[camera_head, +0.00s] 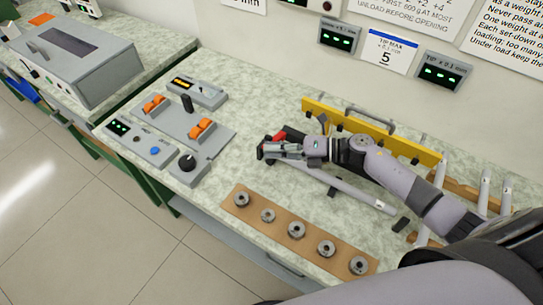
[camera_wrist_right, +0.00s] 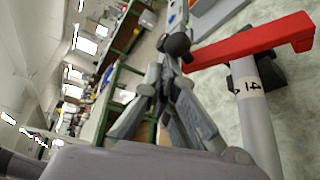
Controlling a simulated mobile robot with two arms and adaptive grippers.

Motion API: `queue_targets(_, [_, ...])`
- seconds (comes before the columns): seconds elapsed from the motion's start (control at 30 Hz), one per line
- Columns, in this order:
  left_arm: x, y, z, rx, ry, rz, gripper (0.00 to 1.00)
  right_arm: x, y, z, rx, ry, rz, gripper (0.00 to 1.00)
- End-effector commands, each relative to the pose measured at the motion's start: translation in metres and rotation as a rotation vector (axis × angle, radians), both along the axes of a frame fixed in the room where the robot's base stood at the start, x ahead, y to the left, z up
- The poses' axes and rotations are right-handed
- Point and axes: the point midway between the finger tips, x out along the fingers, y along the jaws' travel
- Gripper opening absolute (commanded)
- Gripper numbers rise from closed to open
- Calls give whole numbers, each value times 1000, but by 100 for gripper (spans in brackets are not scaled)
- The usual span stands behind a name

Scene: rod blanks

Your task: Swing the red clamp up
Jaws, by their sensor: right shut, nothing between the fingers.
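The red clamp (camera_head: 279,134) shows as a small red piece just behind my right gripper (camera_head: 265,150) in the head view, partly hidden by it. In the right wrist view the red clamp (camera_wrist_right: 250,42) is a long red bar with a bent end, lying across a grey rod (camera_wrist_right: 256,110) with a number label. The rod (camera_head: 350,191) lies low over the bench in the head view. My right gripper (camera_wrist_right: 174,52) is shut and empty, its fingertips close to the bar's left end. I cannot tell whether they touch. My left gripper is not in view.
A yellow rail (camera_head: 375,130) stands behind my right arm. A brown board (camera_head: 282,222) with several metal rings lies in front. Control boxes with orange parts (camera_head: 201,128) stand to the left. More pale rods (camera_head: 484,190) are at the right.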

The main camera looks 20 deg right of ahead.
Motion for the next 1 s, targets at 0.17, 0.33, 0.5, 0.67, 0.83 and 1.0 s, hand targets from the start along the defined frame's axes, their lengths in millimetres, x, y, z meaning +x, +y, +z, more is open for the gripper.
queue_targets(0.17, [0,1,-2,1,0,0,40,4,-5,8,-6,-5,-2,0])
queue_targets(0.33, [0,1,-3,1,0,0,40,6,-8,11,-6,-6,-2,0])
queue_targets(0.5, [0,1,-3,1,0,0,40,7,-8,12,-6,-6,-2,0])
queue_targets(0.67, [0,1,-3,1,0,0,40,6,-8,12,-6,-6,-2,0])
queue_targets(0.83, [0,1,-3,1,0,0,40,6,-8,12,-6,-6,-1,0])
queue_targets(1.0, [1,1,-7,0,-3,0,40,6,-7,7,-6,-5,0,0])
